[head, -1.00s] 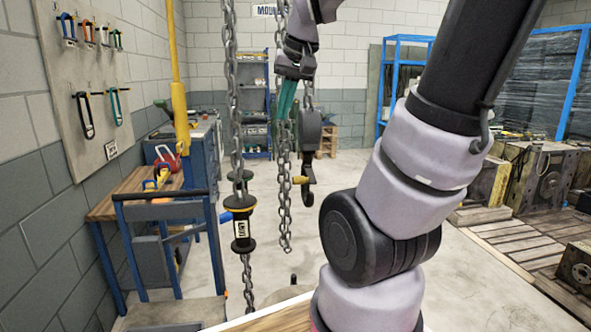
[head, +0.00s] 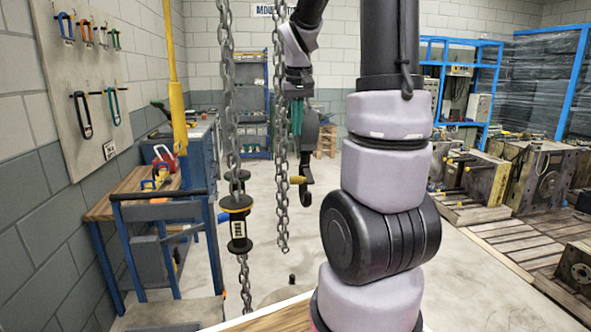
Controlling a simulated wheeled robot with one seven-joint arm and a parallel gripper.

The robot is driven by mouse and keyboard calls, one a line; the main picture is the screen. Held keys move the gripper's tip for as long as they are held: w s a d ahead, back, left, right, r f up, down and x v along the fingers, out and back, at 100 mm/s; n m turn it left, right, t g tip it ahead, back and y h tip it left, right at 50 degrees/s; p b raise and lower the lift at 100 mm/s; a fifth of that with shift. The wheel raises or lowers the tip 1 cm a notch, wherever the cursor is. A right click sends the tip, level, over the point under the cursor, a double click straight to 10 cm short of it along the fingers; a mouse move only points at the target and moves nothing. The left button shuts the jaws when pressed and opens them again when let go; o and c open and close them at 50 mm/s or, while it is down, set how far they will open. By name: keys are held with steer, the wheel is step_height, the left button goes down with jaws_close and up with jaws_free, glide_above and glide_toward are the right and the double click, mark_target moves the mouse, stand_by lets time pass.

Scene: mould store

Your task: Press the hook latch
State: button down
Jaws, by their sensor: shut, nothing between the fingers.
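A dark hook (head: 306,190) hangs in the middle of the head view below its dark hook block (head: 310,132). A small yellow piece, seemingly the latch (head: 297,180), sticks out to the left at the hook's upper part. My gripper (head: 297,128) points down beside the upper hook block, above the yellow piece and apart from it. It is shut and empty. Its teal fingers are partly hidden behind a hanging chain (head: 280,165), and whether they touch the block cannot be told.
Another chain (head: 230,90) hangs at left with a black and yellow control piece (head: 238,230). A blue-framed cart (head: 165,210) stands at left. Heavy moulds (head: 540,175) on pallets stand at right. Open floor lies behind the hook.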

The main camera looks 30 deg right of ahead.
mark_target(295, 179)
steer(key=shift+f, duration=0.15)
steer(key=f, duration=0.4)
steer(key=w+f, duration=0.1)
steer(key=f, duration=0.4)
steer(key=w+f, duration=0.1)
steer(key=f, duration=0.3)
steer(key=shift+w+d+f, duration=0.2)
steer(key=shift+d+f, duration=0.05)
steer(key=shift+d, duration=0.15)
